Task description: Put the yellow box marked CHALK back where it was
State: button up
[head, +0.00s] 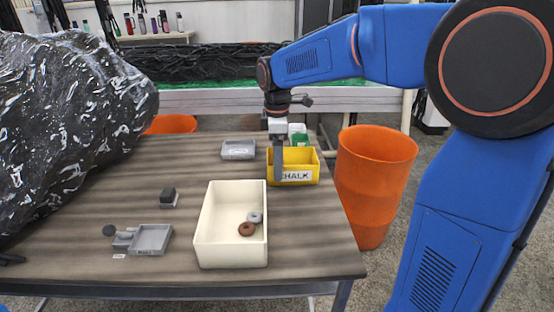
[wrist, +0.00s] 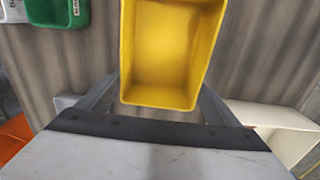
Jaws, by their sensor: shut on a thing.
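The yellow box marked CHALK (head: 306,165) is at the back right of the table in the head view, upright and open at the top, its label facing front. In the wrist view the yellow box (wrist: 170,50) looks empty. My gripper (head: 278,178) is shut on the box at its left end, with a finger in front of the label. In the wrist view my gripper (wrist: 158,88) has one finger on each side of the box. I cannot tell whether the box touches the table.
A cream bin (head: 203,235) with a brown and a grey ring stands in front. A grey tray (head: 238,155) is to the left, a green box (head: 299,138) behind. Grey trays and a dark block (head: 168,193) lie left. An orange bin (head: 375,190) stands beyond the right edge.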

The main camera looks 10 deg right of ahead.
jog(key=o, duration=1)
jog(key=shift+f, duration=0.1)
notch_tip(320, 180, up, 12)
jog(key=shift+s, duration=0.1)
